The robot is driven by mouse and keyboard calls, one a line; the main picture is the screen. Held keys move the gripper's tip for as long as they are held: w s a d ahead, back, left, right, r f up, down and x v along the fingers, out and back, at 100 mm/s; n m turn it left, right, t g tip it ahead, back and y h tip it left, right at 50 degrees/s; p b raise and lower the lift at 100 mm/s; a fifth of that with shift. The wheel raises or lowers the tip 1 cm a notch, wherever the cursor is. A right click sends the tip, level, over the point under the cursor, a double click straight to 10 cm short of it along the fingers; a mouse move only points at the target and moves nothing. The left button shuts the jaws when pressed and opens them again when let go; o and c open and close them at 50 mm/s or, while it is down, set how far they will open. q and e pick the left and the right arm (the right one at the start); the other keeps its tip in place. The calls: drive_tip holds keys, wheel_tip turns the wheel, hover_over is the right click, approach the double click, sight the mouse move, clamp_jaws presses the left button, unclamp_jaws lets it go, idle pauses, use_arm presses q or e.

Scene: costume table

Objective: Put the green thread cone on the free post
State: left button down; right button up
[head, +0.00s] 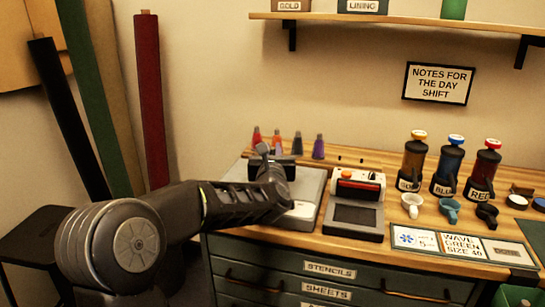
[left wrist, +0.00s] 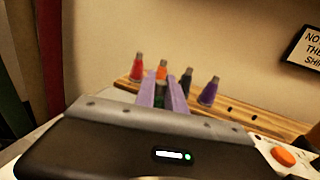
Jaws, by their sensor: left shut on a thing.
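In the left wrist view my left gripper (left wrist: 162,84) is shut on the green thread cone (left wrist: 161,98). Only a small dark green part of the cone shows between the two pale purple fingers. In the head view my left gripper (head: 268,157) is near the cone rack (head: 345,153), and the green cone cannot be made out. Red (head: 257,138), orange (head: 277,144), dark (head: 297,145) and purple (head: 319,148) cones stand upright in a row at the back. A free post cannot be clearly made out. My right gripper is not in view.
A grey machine bed (head: 310,188) lies under my left gripper. A device with a red-orange part (head: 358,185) stands to its right. A shelf (head: 400,20) hangs above.

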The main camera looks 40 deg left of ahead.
sight(273, 148)
use_arm(q)
wheel_tip(273, 148, up, 9)
drive_tip(key=shift+f+p, duration=0.15)
drive_tip(key=shift+p, duration=0.75)
